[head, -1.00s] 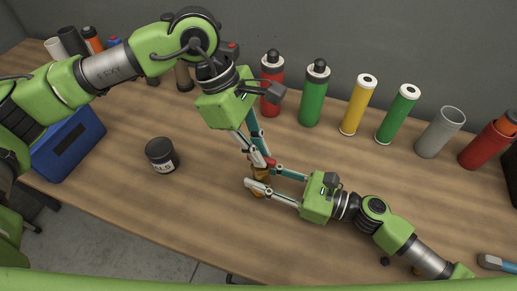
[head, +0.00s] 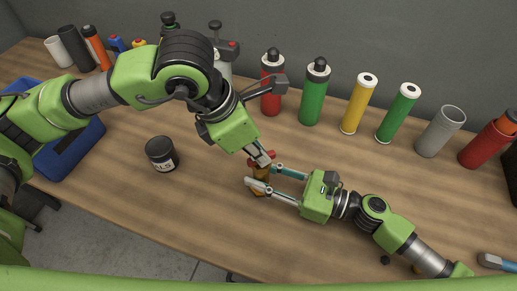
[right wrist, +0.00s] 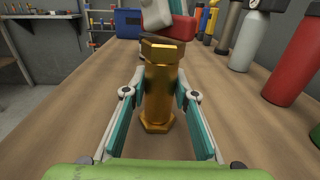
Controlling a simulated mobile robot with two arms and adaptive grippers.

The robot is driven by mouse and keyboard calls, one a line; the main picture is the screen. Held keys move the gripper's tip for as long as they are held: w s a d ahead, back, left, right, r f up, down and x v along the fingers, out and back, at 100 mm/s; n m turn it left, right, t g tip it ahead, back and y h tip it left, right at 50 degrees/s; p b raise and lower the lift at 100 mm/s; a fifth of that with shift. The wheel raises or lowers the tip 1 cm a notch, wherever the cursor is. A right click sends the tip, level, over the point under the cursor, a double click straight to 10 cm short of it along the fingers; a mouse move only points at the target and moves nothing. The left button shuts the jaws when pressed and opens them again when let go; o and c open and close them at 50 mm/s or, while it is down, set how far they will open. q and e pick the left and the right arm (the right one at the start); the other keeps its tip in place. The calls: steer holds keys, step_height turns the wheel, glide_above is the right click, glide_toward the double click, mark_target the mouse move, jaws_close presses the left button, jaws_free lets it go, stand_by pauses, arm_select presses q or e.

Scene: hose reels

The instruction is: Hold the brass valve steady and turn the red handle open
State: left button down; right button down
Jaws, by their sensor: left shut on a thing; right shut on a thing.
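The brass valve (right wrist: 159,92) stands upright on the wooden table in the right wrist view. In the head view only part of the valve (head: 260,188) shows between the grippers. My right gripper (right wrist: 158,95) is shut on the valve's body from both sides; it also shows in the head view (head: 262,178). The red handle (right wrist: 178,26) sits on top of the valve, partly covered by my left gripper's pale fingers. My left gripper (head: 262,158) comes down from above and is shut on the red handle (head: 268,154).
A dark jar (head: 161,154) stands left of the valve. Red (head: 272,83), green (head: 316,92) and yellow (head: 358,104) cylinders and a grey tube (head: 440,132) line the back. A blue bin (head: 75,150) is at the left.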

arm_select(q)
steer(key=n, duration=0.2)
steer(key=n+t+y, duration=0.1)
steer(key=n, duration=0.1)
steer(key=shift+s+d+n+t, duration=0.1)
steer(key=shift+n+t, duration=0.2)
steer(key=n+y, duration=0.1)
steer(key=n, duration=0.3)
steer(key=shift+t, duration=0.4)
steer(key=c, duration=2.1)
jaws_free()
steer(key=shift+c, duration=0.2)
steer(key=v, duration=1.2)
steer(key=shift+d, duration=0.25)
